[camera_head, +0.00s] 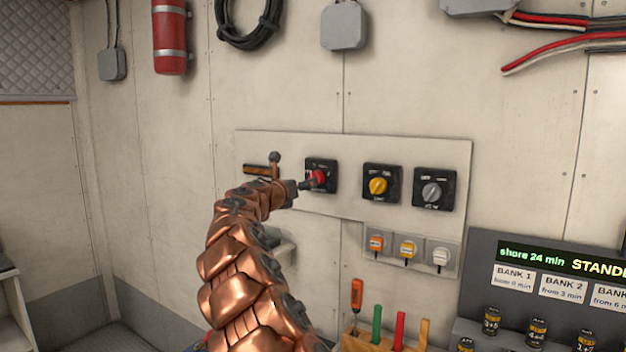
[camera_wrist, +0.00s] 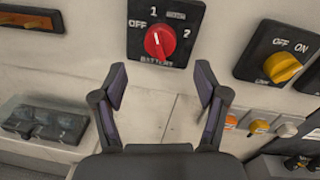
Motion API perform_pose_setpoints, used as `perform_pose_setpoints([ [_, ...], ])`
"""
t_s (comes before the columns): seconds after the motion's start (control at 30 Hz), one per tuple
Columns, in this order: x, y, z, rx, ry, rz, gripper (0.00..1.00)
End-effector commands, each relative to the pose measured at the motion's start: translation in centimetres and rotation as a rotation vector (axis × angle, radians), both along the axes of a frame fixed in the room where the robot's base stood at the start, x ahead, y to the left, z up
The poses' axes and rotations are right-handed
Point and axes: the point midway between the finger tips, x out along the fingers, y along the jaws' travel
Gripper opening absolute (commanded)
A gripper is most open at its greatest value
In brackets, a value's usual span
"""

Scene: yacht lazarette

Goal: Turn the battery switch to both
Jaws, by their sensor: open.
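The battery switch is a black square plate (camera_wrist: 137,43) with a red round knob (camera_wrist: 160,41) in the wrist view. Its plate reads OFF at left, 1 at top, 2 at right and BATTERY below; a small label at upper right is not legible. A pale mark shows on the knob, but I cannot tell which position it points at. In the head view the red knob (camera_head: 318,178) is partly behind my gripper (camera_head: 305,186). In the wrist view my gripper (camera_wrist: 161,82) is open and empty, its fingertips below the knob, one to each side.
A yellow-knob switch (camera_head: 378,186) and a grey-knob switch (camera_head: 431,192) stand right of the battery switch. Small coloured plugs (camera_head: 407,249) sit below them. A tool rack (camera_head: 385,343) and a battery display (camera_head: 550,258) are lower right. A bar-like fitting (camera_wrist: 30,21) lies to the left.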

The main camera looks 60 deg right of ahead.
Motion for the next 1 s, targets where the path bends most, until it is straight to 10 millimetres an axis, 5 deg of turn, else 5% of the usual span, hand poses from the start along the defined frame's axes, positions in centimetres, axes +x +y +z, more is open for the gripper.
perform_pose_setpoints([
  [1.0,0.9,-7.2,0.1,0.002,-0.003,0.002,0.73],
])
